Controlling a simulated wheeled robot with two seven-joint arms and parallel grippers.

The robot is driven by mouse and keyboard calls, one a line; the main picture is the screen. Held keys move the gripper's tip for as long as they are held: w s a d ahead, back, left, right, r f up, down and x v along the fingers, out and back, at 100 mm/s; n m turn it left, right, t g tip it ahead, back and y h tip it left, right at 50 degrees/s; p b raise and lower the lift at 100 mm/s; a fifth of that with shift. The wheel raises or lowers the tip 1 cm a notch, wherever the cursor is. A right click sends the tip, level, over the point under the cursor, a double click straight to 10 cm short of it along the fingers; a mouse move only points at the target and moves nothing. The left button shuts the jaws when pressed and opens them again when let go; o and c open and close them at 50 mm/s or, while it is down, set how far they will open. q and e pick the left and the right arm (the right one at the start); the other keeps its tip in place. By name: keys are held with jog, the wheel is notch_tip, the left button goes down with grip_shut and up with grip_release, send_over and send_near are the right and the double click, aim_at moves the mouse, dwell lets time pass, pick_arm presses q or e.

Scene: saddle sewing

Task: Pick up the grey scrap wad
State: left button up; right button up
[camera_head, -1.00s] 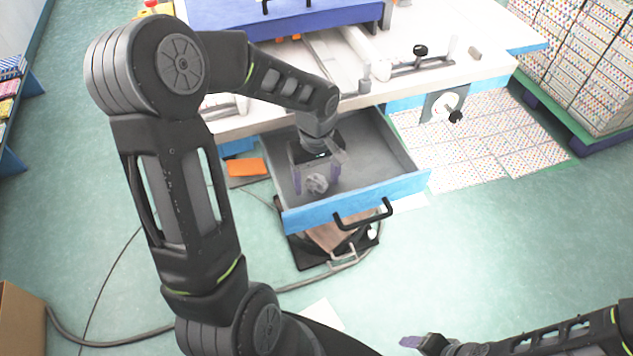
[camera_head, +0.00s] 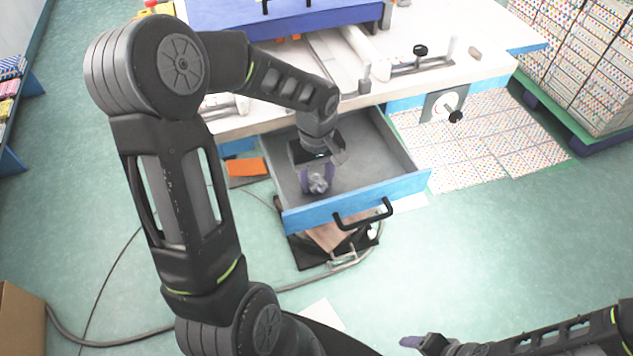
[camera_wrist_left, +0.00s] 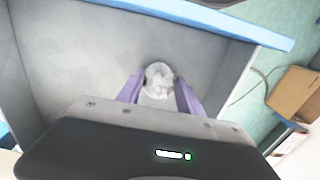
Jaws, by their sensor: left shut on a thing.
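The grey scrap wad (camera_head: 318,185) is a small crumpled lump inside the open blue drawer (camera_head: 356,199) in the head view. My left gripper (camera_head: 317,181) reaches down into the drawer and is shut on the wad, with a purple finger on each side of it. In the left wrist view the wad (camera_wrist_left: 159,77) sits between the two purple fingers (camera_wrist_left: 160,90), over the grey drawer floor. Whether it touches the floor cannot be told. My right gripper (camera_head: 412,342) shows only in part at the bottom edge, away from the drawer; its opening cannot be made out.
The white work table (camera_head: 440,75) with its blue machine stands behind the drawer. An orange block (camera_head: 248,167) lies left of the drawer. Green floor is open at the right front.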

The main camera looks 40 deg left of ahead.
aim_at(316, 178)
pick_arm(q)
notch_tip(316, 178, up, 10)
dwell(0.6)
dwell(0.5)
